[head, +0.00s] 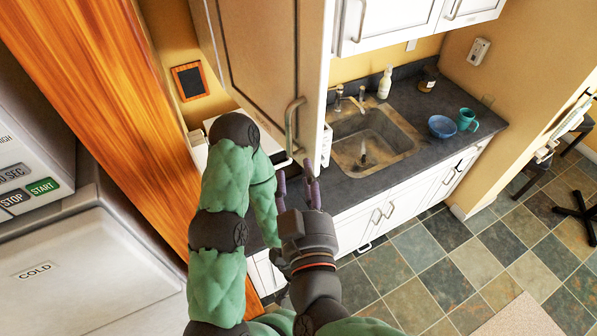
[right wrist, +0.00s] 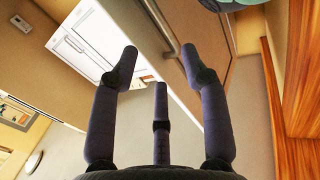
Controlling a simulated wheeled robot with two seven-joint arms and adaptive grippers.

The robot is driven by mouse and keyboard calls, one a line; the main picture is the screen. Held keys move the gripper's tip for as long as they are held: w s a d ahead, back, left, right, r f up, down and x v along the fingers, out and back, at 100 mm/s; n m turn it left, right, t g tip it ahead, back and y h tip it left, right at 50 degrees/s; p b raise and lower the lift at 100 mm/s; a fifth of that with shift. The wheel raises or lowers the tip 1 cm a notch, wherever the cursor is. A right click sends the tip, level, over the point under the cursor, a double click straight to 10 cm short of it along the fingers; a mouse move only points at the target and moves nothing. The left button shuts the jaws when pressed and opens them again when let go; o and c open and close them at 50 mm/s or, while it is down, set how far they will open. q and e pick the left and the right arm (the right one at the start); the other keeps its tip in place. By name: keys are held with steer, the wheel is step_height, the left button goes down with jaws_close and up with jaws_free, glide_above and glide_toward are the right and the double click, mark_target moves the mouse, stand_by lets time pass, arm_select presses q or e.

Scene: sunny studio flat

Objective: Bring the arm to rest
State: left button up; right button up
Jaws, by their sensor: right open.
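My right gripper (head: 297,180) is in the middle of the head view, with its dark purple fingers pointing up and away. The fingers are spread apart with nothing between them. They show just below the metal handle (head: 290,128) of a brown and white cabinet door (head: 262,60) that stands open. In the right wrist view the open fingers (right wrist: 143,75) show with the door (right wrist: 245,105) behind them and its handle (right wrist: 160,22) at the top. I cannot tell the exact gap between fingers and door. My left gripper is not in view.
A dark counter (head: 380,180) with a sink (head: 368,138), a blue bowl (head: 442,127) and a teal mug (head: 466,120) lies to the right. A wooden panel (head: 110,90) and a fridge (head: 75,275) stand at left.

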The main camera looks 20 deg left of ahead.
stand_by(0.4)
steer(key=w+d+f+m+g+h+b, duration=0.1)
steer(key=w+d+f+g+h+b, duration=0.3)
steer(key=f, duration=1.1)
steer(key=w+d+f+m+y+b, duration=0.1)
steer(key=w+d+f+b, duration=0.35)
steer(key=f, duration=0.95)
steer(key=w+d+f+m+g+h+b, duration=0.15)
steer(key=w+f+b, duration=0.5)
steer(key=f, duration=0.85)
steer(key=s+d+f+m+g+h+b, duration=0.1)
steer(key=s+d+f+g+b, duration=0.2)
steer(key=f, duration=0.7)
steer(key=s+d+f+m+g+h+b, duration=0.15)
steer(key=d+f+b, duration=0.3)
steer(key=f, duration=0.55)
steer(key=s+d+f+m+g+y+b, duration=0.1)
steer(key=s+d+f+g+b, duration=0.1)
steer(key=s+f, duration=0.3)
steer(key=s+d+f+m+g+b, duration=0.1)
steer(key=s+d+f+g+b, duration=0.2)
steer(key=f, duration=1)
steer(key=s+d+b, duration=0.1)
steer(key=s, duration=0.2)
steer(key=shift+s+d+f+m+y, duration=0.15)
steer(key=shift+s+f+m+y, duration=0.15)
steer(key=shift+y, duration=0.1)
